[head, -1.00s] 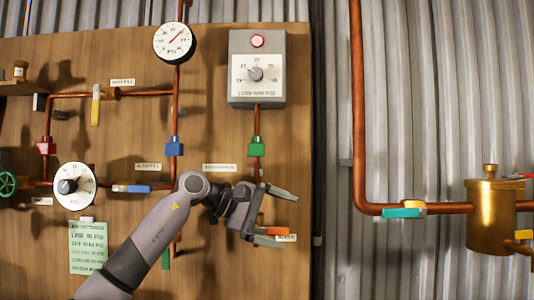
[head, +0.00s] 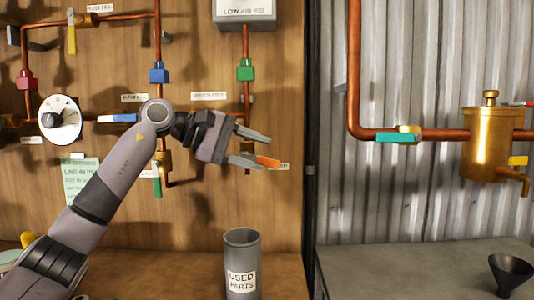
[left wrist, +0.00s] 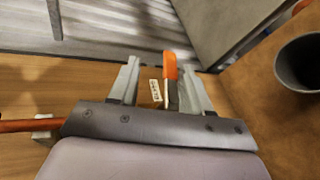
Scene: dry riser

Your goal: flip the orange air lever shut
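The orange lever (head: 267,161) shows in the head view as a short bar pointing right, low on the wooden panel. Its pipe comes down from a green fitting (head: 245,70). My left gripper (head: 263,151) is open, in front of the panel at the lever. In the left wrist view, the lever (left wrist: 170,66) stands between the two spread fingers of my left gripper (left wrist: 162,80), closer to the right-hand finger. I cannot tell whether that finger touches it. The valve body is mostly hidden by the gripper. My right gripper is not in view.
A grey "used parts" cup (head: 241,265) stands on the wooden bench below. Other levers, blue (head: 118,118), yellow (head: 71,35) and teal (head: 395,137), sit on nearby pipes. A brass pot (head: 490,145) is at the right. A dark funnel (head: 508,272) stands on the grey bench.

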